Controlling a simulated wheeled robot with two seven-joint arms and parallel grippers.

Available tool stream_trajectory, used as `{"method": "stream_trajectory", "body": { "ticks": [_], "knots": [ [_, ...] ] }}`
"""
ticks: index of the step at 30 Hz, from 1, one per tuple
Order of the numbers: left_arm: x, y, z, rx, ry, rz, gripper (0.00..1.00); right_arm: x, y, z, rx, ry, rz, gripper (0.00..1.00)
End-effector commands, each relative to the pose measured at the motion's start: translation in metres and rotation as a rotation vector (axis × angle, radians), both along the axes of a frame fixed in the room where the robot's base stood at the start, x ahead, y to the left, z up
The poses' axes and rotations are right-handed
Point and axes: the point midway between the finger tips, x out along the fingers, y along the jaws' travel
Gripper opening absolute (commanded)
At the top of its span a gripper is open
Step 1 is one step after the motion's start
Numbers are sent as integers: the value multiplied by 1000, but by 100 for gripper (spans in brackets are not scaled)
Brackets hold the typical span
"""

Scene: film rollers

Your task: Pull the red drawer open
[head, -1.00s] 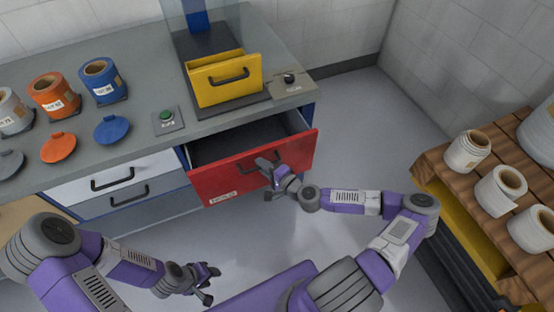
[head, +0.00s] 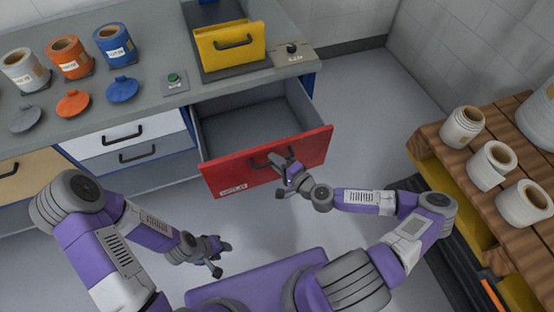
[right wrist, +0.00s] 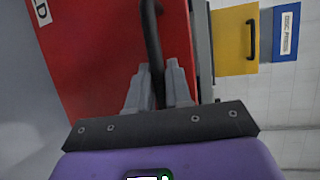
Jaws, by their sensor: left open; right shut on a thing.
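The red drawer (head: 235,172) under the counter is pulled well out, and its grey inside looks empty. My right gripper (head: 282,170) is at the drawer's front, shut on its black handle (head: 258,162). In the right wrist view the handle (right wrist: 152,40) runs between the two fingers (right wrist: 158,88), with the red front (right wrist: 95,60) behind it. My left gripper (head: 222,253) is open and empty, low over the floor, in front of the counter and apart from the drawer.
A wooden pallet (head: 450,165) with several white rolls stands at right. White and grey drawers beside the red one are closed.

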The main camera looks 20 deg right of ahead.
Motion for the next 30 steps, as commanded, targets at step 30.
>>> {"method": "stream_trajectory", "body": {
  "ticks": [30],
  "knots": [
    [0, 0, 11, 0, 0, 0, 43, -62, -30, 13, 0, 1, -4, 25]
  ]
}}
